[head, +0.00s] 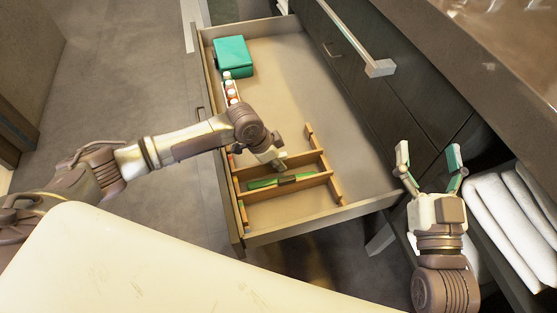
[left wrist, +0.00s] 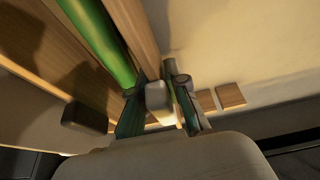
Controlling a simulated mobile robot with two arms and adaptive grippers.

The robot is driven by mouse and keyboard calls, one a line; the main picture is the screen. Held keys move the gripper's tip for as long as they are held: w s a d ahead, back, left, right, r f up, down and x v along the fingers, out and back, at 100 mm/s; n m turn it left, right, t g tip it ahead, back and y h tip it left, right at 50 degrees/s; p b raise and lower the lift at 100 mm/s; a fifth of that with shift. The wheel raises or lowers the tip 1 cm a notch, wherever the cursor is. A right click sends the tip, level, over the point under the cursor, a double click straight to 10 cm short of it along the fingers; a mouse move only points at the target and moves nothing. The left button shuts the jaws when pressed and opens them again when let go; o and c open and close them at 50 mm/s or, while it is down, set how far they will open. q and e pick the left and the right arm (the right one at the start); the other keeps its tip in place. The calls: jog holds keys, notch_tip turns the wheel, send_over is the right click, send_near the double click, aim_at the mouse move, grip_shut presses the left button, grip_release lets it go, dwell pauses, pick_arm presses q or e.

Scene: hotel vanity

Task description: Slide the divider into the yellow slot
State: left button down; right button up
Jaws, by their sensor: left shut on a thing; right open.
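A wooden divider (head: 303,158) crosses the open drawer. My left gripper (head: 279,163) reaches down to it and is shut on its pale grip block, which shows between the fingers in the left wrist view (left wrist: 158,97). A second wooden divider (head: 262,192) lies nearer the drawer front, with a dark block (left wrist: 85,117) on it. A green object (head: 262,184) lies between the two dividers. Slotted wooden strips run along the drawer sides, the right one (head: 311,138) partly visible. I cannot make out the yellow slot. My right gripper (head: 430,165) is open and empty, right of the drawer.
A teal box (head: 233,55) and several small bottles (head: 230,88) stand along the drawer's left side. The drawer floor (head: 285,75) beyond the dividers is clear. Folded white towels (head: 505,215) lie on the shelf at right, beneath the counter (head: 480,60).

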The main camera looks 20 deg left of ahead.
pick_arm(q)
jog(key=c, duration=1.1)
grip_release()
jog(key=shift+r, duration=0.1)
jog(key=v, duration=1.2)
